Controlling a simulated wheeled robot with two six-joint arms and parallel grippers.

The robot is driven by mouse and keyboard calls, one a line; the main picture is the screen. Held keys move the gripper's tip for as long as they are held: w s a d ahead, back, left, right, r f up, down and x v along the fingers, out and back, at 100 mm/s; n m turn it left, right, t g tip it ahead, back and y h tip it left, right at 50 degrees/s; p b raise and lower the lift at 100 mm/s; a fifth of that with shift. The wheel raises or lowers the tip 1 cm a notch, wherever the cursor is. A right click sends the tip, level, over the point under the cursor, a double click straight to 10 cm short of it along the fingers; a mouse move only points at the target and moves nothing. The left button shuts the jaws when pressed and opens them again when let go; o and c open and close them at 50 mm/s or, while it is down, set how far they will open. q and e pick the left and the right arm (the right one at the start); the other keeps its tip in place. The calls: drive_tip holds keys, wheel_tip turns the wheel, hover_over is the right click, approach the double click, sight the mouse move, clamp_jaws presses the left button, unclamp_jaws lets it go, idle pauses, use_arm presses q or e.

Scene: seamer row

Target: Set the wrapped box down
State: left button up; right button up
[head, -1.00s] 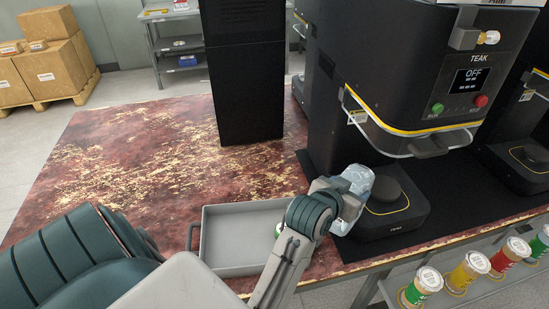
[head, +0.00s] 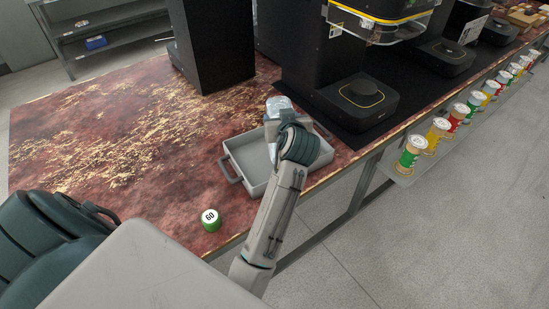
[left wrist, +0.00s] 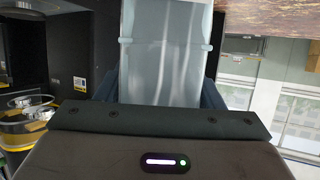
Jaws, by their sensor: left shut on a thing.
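The wrapped box (head: 279,106) is pale and translucent. My left gripper (head: 284,122) is shut on it, its fingers mostly hidden behind my wrist in the head view. The box appears over the back edge of the grey tray (head: 240,137); I cannot tell how high it is. In the left wrist view the wrapped box (left wrist: 165,50) fills the upper middle, between the dark fingers of my left gripper (left wrist: 163,92). My right gripper is not in view.
A black column (head: 212,45) stands behind. A black machine base (head: 357,98) is to the right. Several coloured cans (head: 412,150) line a lower shelf. The table's left is clear.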

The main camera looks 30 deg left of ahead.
sight(269, 107)
use_arm(q)
drive_tip(key=a+n+g+y, duration=0.1)
drive_tip(key=a+r+n+g+y+b, duration=0.1)
drive_tip(key=a+n, duration=0.1)
drive_tip(key=a+r+n+g+y, duration=0.1)
drive_tip(key=g, duration=0.1)
drive_tip(key=shift+w+a+n, duration=0.1)
drive_tip(key=shift+a+n, duration=0.05)
drive_tip(key=shift+n, duration=0.15)
drive_tip(key=shift+a+n+g+y, duration=0.2)
drive_tip(key=shift+n+g+y, duration=0.1)
drive_tip(key=shift+g, duration=0.1)
drive_tip(key=shift+s+a+f, duration=0.1)
drive_tip(key=shift+s+f, duration=0.15)
drive_tip(key=shift+f, duration=0.05)
wheel_tip(269, 107, down, 9)
drive_tip(key=p, duration=0.1)
drive_tip(key=o, duration=1.5)
drive_tip(key=shift+o, duration=0.2)
drive_tip(key=shift+r, duration=0.1)
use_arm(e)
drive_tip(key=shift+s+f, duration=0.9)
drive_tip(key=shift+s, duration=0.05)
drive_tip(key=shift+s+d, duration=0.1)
